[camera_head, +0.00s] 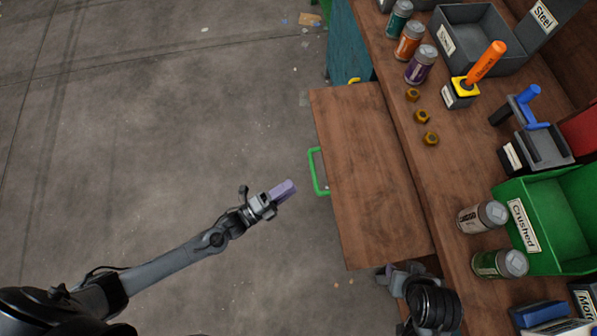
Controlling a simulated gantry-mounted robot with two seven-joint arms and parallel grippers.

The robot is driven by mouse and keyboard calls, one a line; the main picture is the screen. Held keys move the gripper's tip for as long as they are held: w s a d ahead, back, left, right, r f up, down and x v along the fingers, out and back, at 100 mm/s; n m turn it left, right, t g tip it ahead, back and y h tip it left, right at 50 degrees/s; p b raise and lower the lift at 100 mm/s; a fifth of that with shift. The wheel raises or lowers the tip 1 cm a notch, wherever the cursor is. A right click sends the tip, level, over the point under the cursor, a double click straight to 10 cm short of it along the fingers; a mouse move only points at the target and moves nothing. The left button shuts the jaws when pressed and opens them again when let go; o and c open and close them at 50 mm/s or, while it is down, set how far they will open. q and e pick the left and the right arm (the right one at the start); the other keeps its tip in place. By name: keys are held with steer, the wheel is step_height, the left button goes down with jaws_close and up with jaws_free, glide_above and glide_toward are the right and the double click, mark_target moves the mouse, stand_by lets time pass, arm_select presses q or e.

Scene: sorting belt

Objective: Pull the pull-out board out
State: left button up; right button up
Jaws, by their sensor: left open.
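The pull-out board (368,170) is a flat brown wooden panel that extends out to the left from under the workbench edge. A green handle (314,171) is fixed on its left edge. My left gripper (286,189) is open and empty, a short way left of and below the handle, not touching it. Its jaws point toward the board. My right gripper (388,276) is by the board's lower edge, partly hidden by its own arm; I cannot see its jaws clearly.
The workbench (447,165) carries several cans, brass nuts (422,116), an orange-handled tool (487,62), a blue-handled device (528,105), a grey bin (480,35) and a green crate (520,225). The concrete floor (170,120) left of the board is open.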

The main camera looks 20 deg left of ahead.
arm_select(q)
steer(key=shift+v, duration=1.35)
